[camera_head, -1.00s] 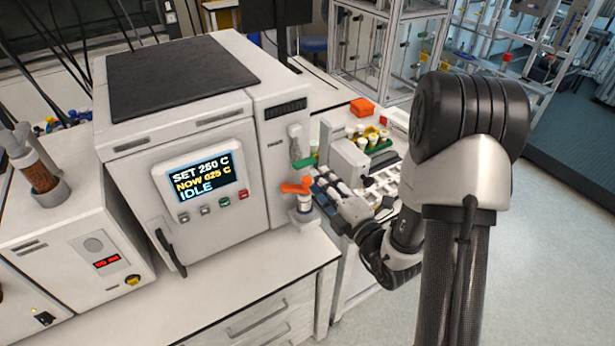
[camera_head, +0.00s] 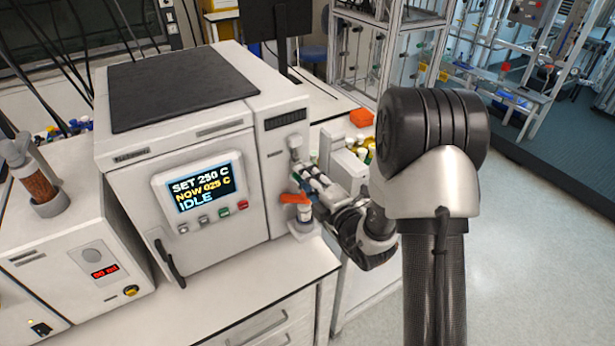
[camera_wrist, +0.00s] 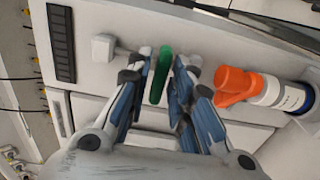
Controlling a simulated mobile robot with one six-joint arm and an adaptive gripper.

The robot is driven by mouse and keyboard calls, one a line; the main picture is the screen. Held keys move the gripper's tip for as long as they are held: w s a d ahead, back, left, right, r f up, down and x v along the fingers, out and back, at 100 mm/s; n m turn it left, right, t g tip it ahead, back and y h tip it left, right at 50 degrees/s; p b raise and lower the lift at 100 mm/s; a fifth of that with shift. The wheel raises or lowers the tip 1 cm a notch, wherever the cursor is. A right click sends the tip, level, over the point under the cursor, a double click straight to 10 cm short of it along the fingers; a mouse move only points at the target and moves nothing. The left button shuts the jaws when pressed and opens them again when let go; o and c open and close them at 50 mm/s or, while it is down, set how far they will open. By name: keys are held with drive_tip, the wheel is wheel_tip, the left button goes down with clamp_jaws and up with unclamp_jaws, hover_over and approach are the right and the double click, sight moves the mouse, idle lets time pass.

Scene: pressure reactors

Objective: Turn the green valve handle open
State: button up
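The green valve handle (camera_wrist: 160,76) shows in the wrist view as a narrow upright bar in front of the white reactor's face. My gripper (camera_wrist: 158,98) is open, with one blue-padded finger on each side of the handle. A gap shows on both sides, so the fingers do not appear closed on it. In the head view my gripper (camera_head: 318,184) is at the reactor's right front edge, below the grey fitting (camera_head: 295,142), and largely hides the green handle.
An orange handle (camera_head: 296,199) on a white bottle-like part (camera_head: 304,217) sits just below my gripper; it is close to the right finger in the wrist view (camera_wrist: 238,87). The white reactor (camera_head: 215,135) stands on the bench. Vials and an orange box (camera_head: 361,117) lie behind.

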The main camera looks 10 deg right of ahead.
clamp_jaws()
drive_tip(key=shift+n, duration=0.4)
drive_tip(key=shift+n+b, duration=5.65)
drive_tip(key=shift+n, duration=2.85)
drive_tip(key=shift+o, duration=1.7)
unclamp_jaws()
drive_tip(key=shift+s, duration=0.1)
